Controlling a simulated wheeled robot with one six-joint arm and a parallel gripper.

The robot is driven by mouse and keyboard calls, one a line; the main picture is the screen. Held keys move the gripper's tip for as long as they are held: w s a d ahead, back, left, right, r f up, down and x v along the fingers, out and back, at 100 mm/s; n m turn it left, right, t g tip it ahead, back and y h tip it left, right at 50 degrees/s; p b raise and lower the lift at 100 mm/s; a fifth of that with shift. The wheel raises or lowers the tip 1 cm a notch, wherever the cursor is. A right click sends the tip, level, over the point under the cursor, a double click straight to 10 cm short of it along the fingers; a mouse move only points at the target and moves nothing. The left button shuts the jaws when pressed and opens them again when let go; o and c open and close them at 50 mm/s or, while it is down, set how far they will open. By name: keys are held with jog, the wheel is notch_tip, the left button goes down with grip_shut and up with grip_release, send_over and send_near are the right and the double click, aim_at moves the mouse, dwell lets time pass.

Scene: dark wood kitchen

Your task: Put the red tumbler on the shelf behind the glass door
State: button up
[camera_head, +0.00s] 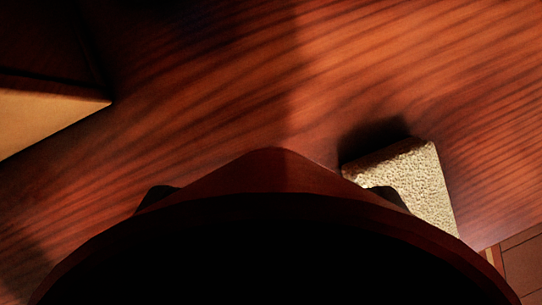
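The red tumbler (275,174) fills the bottom middle of the view, very close to the camera. Its rim is dark red and curved, and the large round area inside it is black. The dark fingertips of my gripper (273,196) show on the left and right sides of the tumbler, so my gripper appears closed around it. Most of the fingers are hidden behind the tumbler. The tumbler is over a wooden surface; I cannot tell how high above it. The shelf and the glass door are not in view.
A rough beige block (415,180), like a sponge, lies on the dark wood surface (240,80) just right of the tumbler. A pale tan flat-sided object (45,115) is at the left edge. The surface ends at the lower right, with reddish tiles (525,265) beyond. The upper middle is clear.

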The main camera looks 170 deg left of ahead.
jog(key=shift+f, duration=2.9)
jog(key=shift+f, duration=0.1)
jog(key=o, duration=0.7)
jog(key=v, duration=1.2)
